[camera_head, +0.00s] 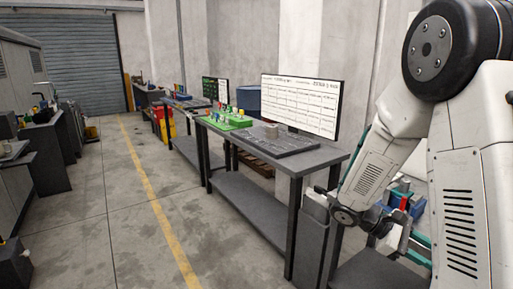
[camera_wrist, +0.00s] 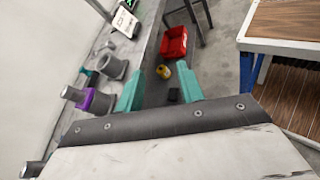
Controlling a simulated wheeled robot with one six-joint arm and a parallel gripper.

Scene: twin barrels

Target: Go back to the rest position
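My gripper (camera_wrist: 160,88) shows in the wrist view with its two teal fingers spread apart. Nothing is held between them; floor and distant items show through the gap. In the head view my white and black arm fills the right side, bent down, and its lower end is beside the near end of the workbench.
A workbench (camera_head: 254,184) with a monitor (camera_head: 301,105) and green board (camera_head: 227,122) stands left of my arm. Open floor lies further left. The wrist view shows a red bin (camera_wrist: 174,43), yellow object (camera_wrist: 163,72), grey barrel (camera_wrist: 113,66) and purple-banded barrel (camera_wrist: 96,101).

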